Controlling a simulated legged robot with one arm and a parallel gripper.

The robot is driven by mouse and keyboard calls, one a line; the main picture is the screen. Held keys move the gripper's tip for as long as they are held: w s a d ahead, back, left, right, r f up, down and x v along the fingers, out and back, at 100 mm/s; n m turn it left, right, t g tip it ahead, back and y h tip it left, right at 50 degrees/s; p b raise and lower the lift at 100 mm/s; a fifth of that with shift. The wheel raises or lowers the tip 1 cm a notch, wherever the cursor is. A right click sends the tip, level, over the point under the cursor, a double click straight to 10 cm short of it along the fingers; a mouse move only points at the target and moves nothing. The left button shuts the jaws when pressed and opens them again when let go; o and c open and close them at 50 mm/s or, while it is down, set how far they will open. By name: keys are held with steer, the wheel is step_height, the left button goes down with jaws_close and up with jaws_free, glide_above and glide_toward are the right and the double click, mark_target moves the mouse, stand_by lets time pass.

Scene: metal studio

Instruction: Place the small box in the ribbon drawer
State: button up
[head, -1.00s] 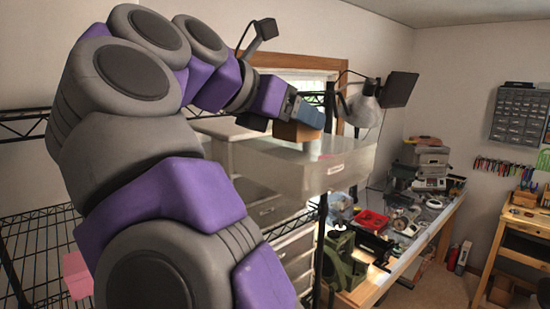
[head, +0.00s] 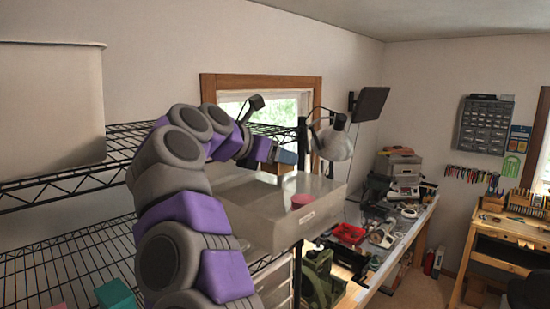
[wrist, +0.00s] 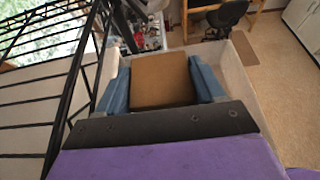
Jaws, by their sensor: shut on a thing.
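The small box (wrist: 163,80) is brown and sits between the two blue fingers of my gripper (wrist: 162,85) in the wrist view. In the head view the box (head: 277,168) shows just under my gripper (head: 287,158), which is shut on it. The open drawer (head: 285,217) is pale grey and translucent, with a label on its front. The box is over the back part of the drawer; its exact height above the drawer floor is hard to tell. A pink round thing (head: 302,200), perhaps ribbon, shows in the drawer.
The drawer is at a black wire rack (head: 60,255) with a large white bin (head: 50,110) on its upper shelf. A teal box (head: 115,295) is on a lower shelf. A lamp (head: 335,142) stands behind the drawer. A cluttered workbench (head: 400,245) runs to the right.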

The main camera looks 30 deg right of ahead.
mark_target(264, 171)
steer(key=shift+w, duration=0.2)
steer(key=a+f+b, duration=0.2)
steer(key=a+f, duration=0.1)
steer(key=shift+a+f, duration=0.15)
steer(key=shift+a, duration=0.05)
steer(key=shift+d+f, duration=0.15)
steer(key=shift+d, duration=1.15)
steer(key=shift+d+f+b, duration=0.25)
steer(key=shift+d+b, duration=0.1)
steer(key=shift+b, duration=0.15)
steer(key=shift+a+f+b, duration=0.15)
steer(key=shift+a+b, duration=0.05)
steer(key=shift+a, duration=0.5)
steer(key=shift+a+f+b, duration=0.15)
steer(key=shift+a+b, duration=0.05)
steer(key=shift+a, duration=0.45)
steer(key=o, duration=0.6)
steer(key=shift+a, duration=0.2)
steer(key=shift+o, duration=0.6)
steer(key=o, duration=0.3)
steer(key=shift+s+d, duration=0.1)
steer(key=shift+d, duration=1.25)
steer(key=shift+r, duration=0.2)
steer(key=p+v, duration=0.1)
steer(key=v, duration=1.2)
steer(key=shift+a+r+p, duration=0.2)
steer(key=shift+a+p, duration=0.1)
steer(key=shift+p, duration=0.05)
